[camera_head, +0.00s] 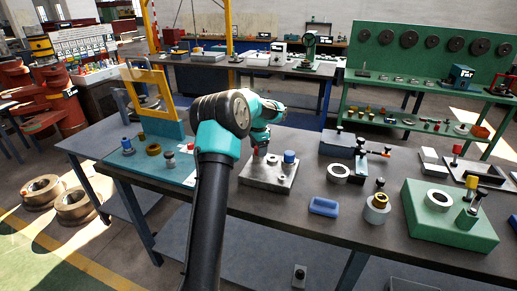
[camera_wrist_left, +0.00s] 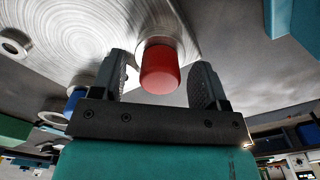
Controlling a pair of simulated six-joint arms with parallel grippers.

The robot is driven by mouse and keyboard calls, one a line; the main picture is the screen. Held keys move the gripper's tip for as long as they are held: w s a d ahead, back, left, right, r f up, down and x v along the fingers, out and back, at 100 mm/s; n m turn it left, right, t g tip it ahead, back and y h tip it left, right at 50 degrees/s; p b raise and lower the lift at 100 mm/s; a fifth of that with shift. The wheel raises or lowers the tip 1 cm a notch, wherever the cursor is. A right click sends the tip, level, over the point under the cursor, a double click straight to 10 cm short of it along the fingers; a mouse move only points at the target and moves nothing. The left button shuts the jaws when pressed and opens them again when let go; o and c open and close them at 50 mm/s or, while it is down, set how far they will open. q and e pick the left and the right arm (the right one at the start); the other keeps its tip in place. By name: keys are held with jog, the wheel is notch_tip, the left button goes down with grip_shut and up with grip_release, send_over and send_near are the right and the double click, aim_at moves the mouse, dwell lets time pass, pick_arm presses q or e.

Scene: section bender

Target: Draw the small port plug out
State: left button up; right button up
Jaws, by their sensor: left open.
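A grey metal block (camera_head: 262,180) lies on the dark bench; its round-brushed top fills the upper left of the left wrist view (camera_wrist_left: 60,38). A red-capped plug (camera_wrist_left: 160,70) stands out of it on a metal collar. In the head view the red cap (camera_head: 261,151) is partly hidden under my gripper. A wider blue-capped plug (camera_head: 290,157) stands beside it on the block; it also shows behind a finger in the left wrist view (camera_wrist_left: 74,101). My left gripper (camera_wrist_left: 159,78) is open, with one finger either side of the red cap and visible gaps between.
A blue tray (camera_head: 324,206), a white-faced ring (camera_head: 338,172) and a green block (camera_head: 450,222) lie to the right on the bench. A teal board (camera_head: 150,168) with a yellow frame (camera_head: 148,92) and small parts is at left. Bench between block and blue tray is clear.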

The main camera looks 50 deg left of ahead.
pick_arm(q)
jog(key=c, duration=1)
jog(key=shift+r, duration=0.1)
jog(key=shift+r, duration=3.2)
